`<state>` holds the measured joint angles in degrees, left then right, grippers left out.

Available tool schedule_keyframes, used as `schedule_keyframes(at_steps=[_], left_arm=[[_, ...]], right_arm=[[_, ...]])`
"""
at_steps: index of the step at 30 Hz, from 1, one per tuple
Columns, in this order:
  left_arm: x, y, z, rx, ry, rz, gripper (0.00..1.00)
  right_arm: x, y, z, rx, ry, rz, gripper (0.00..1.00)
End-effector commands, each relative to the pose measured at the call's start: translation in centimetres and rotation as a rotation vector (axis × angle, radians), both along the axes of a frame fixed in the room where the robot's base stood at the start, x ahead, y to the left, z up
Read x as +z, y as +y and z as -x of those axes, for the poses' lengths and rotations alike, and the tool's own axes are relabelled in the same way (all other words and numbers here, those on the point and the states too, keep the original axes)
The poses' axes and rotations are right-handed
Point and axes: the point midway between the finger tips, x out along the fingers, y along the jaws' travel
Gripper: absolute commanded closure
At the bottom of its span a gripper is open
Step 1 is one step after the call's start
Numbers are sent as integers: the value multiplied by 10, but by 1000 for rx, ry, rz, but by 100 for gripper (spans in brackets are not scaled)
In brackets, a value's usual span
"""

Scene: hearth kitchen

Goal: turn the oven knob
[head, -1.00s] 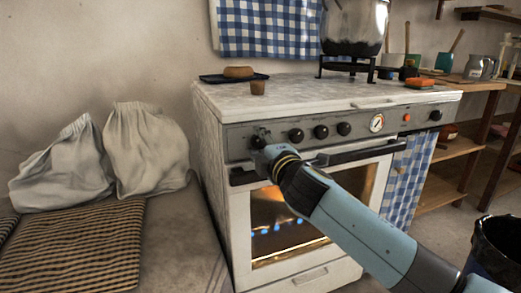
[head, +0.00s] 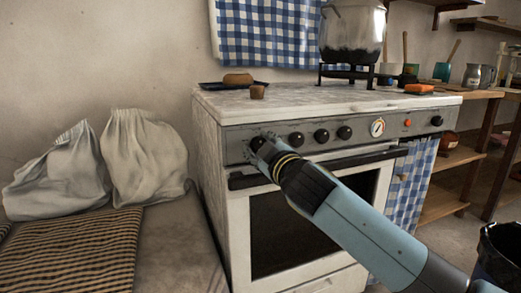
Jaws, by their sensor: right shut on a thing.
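The oven (head: 215,185) is a white stove with a grey front panel (head: 236,142) that carries a row of black knobs. My right gripper (head: 258,144) is at the leftmost knob, shut on it. The gripper hides most of that knob, so its angle cannot be read. More knobs, such as one black knob (head: 296,139), sit to the right. The oven window (head: 282,230) is dark. My left gripper is not in view.
The oven door handle (head: 365,158) runs just below the panel, close under my right arm. Sacks (head: 145,160) stand at left. A dark bucket (head: 500,250) is at lower right.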

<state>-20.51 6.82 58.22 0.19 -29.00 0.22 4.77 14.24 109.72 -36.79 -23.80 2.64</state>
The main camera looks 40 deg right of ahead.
Motion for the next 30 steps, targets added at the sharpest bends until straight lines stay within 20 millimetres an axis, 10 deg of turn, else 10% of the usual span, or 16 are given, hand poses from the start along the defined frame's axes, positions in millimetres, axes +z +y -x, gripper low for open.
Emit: schedule_keyframes(at_steps=[18, 19, 24, 30], left_arm=[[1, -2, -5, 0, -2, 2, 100], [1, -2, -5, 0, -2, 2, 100], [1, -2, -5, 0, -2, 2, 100], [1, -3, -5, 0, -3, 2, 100]], right_arm=[[-3, 0, 1, -2, -3, -41, 95], [-3, 0, 1, -2, -3, -42, 59], [-2, 0, 0, -1, -5, -40, 40], [-1, 0, 0, -1, -7, -38, 40]])
